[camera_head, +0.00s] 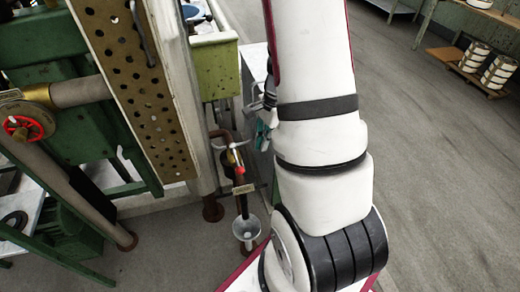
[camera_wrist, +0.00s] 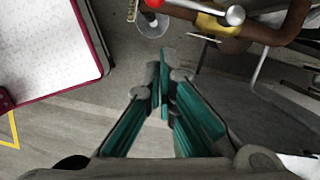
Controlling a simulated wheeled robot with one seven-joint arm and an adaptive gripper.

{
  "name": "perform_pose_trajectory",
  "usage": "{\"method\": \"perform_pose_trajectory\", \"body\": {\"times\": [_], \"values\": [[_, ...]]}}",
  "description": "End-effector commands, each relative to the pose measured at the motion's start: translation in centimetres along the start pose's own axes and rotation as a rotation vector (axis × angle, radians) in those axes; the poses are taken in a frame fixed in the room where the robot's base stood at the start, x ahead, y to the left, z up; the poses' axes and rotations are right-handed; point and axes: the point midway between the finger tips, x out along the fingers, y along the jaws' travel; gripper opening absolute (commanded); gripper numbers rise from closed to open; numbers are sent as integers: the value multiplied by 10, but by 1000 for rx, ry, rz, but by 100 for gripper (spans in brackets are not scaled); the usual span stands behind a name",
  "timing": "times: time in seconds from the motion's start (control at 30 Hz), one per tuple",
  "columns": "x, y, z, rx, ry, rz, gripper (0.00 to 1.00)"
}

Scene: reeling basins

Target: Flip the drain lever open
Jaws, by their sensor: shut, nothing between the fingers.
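The drain lever (camera_wrist: 205,8) is a pale metal bar with a rounded end, at the top of the wrist view beside a yellow valve body (camera_wrist: 218,27) on a brown pipe. In the head view, the lever (camera_head: 238,145) shows small and pale on the pipe, with a red part below it. My gripper (camera_wrist: 164,78) is shut and empty, its teal-padded fingers together below the lever in the wrist picture and apart from it. In the head view my gripper (camera_head: 264,132) is partly hidden behind my arm, just right of the pipe.
A pale funnel (camera_head: 246,227) sits under the pipe and also shows in the wrist view (camera_wrist: 152,24). A green basin (camera_head: 217,70) stands above. A perforated metal panel (camera_head: 130,85) and a red handwheel (camera_head: 22,128) are at left. Open floor (camera_head: 430,150) lies at right.

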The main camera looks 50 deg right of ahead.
Motion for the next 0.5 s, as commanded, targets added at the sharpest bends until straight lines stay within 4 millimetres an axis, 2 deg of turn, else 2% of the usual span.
{"method": "perform_pose_trajectory", "body": {"times": [0.03, 0.2, 0.33, 0.5], "values": [[-16, 1, 0, 1, 2, -3, 0], [-43, 2, 0, 3, 2, -3, 0], [-55, 3, 0, 2, 1, -1, 0], [-60, 3, 0, 4, 0, 0, 0]]}}
